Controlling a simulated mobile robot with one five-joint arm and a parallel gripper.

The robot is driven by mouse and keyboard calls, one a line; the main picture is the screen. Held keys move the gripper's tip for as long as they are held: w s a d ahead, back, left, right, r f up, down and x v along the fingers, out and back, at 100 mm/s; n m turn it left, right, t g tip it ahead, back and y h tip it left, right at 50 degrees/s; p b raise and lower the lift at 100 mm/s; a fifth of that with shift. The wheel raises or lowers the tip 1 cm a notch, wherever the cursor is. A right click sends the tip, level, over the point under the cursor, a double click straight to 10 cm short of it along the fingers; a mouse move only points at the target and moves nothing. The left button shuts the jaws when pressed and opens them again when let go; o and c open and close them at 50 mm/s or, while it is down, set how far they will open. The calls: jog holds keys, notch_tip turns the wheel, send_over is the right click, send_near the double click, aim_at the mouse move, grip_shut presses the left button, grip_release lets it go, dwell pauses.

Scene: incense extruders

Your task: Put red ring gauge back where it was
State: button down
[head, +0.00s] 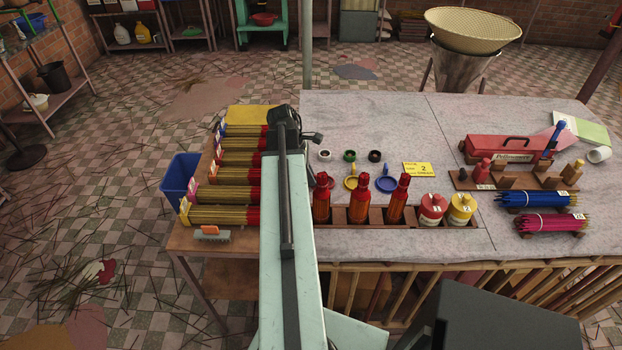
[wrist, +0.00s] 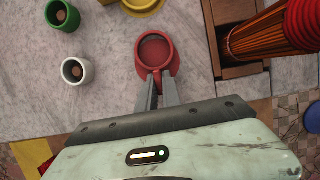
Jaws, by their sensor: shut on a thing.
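The red ring gauge (wrist: 155,53) is a round cup-like ring with a short handle, seen at the top centre of the wrist view. My gripper (wrist: 157,84) is shut on its handle, with the ring beyond the fingertips. In the head view the red ring gauge (head: 323,178) shows just behind the leftmost red-topped bottle, left of the yellow ring gauge (head: 351,183) and the blue ring gauge (head: 387,184). I cannot tell whether it touches the marble or hangs just above it. My arm hides the fingers in the head view.
White (head: 325,155), green (head: 349,155) and black (head: 375,155) small cups stand behind the gauges. A yellow card (head: 419,169) lies to the right. Incense bundles (head: 225,191) lie left of my arm.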

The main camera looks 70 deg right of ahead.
jog(key=c, duration=1.5)
grip_release()
jog(key=shift+f, duration=0.1)
jog(key=p+v, duration=1.1)
jog(key=v, duration=0.1)
jog(key=shift+p, duration=0.35)
